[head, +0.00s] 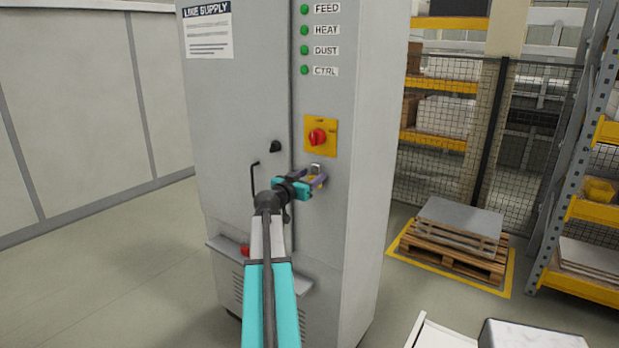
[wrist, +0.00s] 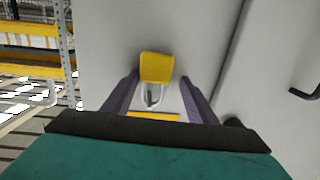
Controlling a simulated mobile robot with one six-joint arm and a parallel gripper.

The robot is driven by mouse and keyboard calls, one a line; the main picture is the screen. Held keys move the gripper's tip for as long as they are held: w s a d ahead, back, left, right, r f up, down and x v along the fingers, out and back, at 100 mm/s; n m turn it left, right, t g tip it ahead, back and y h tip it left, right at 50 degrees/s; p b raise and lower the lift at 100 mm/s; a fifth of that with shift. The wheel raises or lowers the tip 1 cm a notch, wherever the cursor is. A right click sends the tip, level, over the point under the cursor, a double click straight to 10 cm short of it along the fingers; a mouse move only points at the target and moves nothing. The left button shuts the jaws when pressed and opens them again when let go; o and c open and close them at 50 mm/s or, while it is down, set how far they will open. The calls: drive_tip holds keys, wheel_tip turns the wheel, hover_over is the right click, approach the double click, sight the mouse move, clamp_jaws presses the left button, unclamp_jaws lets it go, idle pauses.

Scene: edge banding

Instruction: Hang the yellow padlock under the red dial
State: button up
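The yellow padlock (head: 311,182) is upright at the cabinet front, just below the red dial (head: 317,137) and its yellow plate (head: 331,149). Its silver shackle points up toward the plate. The wrist view shows the scene upside down, with the padlock body (wrist: 156,67) above its shackle and a yellow strip, apparently the plate edge (wrist: 153,115), below. My gripper (head: 312,181) has its purple fingers on either side of the padlock; the wrist view (wrist: 160,76) shows slim gaps beside the body, so it looks open. Whether the shackle hooks through anything is unclear.
The grey cabinet (head: 236,120) has a black knob (head: 275,146) and a bent black handle (head: 254,178) left of my gripper. A pallet (head: 452,251) and shelving stand right. Open floor lies left.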

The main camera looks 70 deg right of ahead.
drive_tip(key=shift+s+d+r, duration=0.1)
drive_tip(key=shift+s+d, duration=0.25)
drive_tip(key=shift+s, duration=0.2)
drive_tip(key=w+a+b, duration=0.3)
drive_tip(key=a+b, duration=0.2)
drive_tip(key=a, duration=0.9)
drive_tip(key=shift+w+a+r, duration=0.15)
idle(0.4)
